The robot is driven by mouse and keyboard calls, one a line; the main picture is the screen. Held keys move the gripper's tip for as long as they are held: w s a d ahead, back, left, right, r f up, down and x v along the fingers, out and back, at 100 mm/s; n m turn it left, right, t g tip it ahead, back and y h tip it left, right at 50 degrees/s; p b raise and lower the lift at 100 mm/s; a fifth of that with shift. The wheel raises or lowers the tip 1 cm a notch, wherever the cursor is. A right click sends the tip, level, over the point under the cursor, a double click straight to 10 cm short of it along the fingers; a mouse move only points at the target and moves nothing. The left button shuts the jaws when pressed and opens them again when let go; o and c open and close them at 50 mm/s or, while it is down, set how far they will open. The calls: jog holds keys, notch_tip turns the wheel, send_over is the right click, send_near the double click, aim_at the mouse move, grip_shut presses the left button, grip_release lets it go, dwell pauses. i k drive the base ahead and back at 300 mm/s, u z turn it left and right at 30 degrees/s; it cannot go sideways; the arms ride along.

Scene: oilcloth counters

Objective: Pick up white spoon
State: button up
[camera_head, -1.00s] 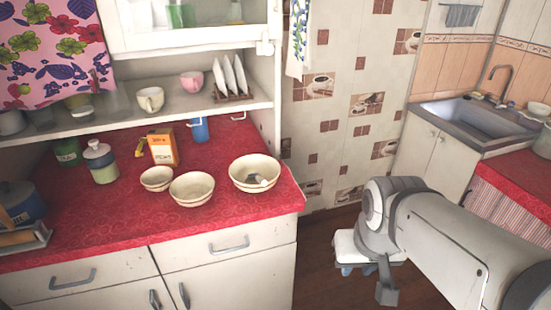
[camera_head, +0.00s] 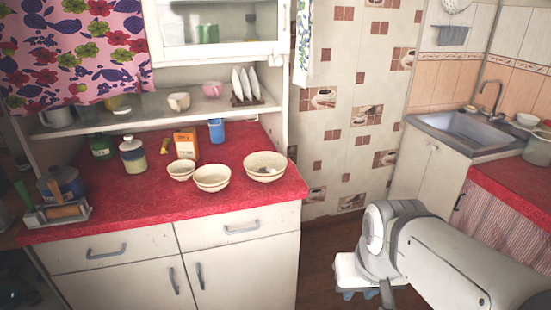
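No white spoon can be made out for certain. A small pale grey item lies inside the right cream bowl (camera_head: 265,163) on the red countertop (camera_head: 130,208), too small to identify. Two more cream bowls, a small one (camera_head: 180,171) and a larger one (camera_head: 212,178), stand to its left; they look empty. My arm reaches in from the lower right. My gripper (camera_head: 359,292) hangs low over the floor, right of the counter and apart from the bowls. Its fingertips are small and partly hidden, so its opening cannot be told.
An orange box (camera_head: 186,146), a blue cup (camera_head: 216,130), a lidded jar (camera_head: 133,155) and a green jar (camera_head: 102,147) stand behind and left of the bowls. A shelf (camera_head: 150,117) overhangs the counter's back. A sink (camera_head: 470,131) is at right. The counter's front is clear.

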aim_at(270, 170)
jog(key=u, duration=0.1)
jog(key=i, duration=0.9)
jog(key=z, duration=0.1)
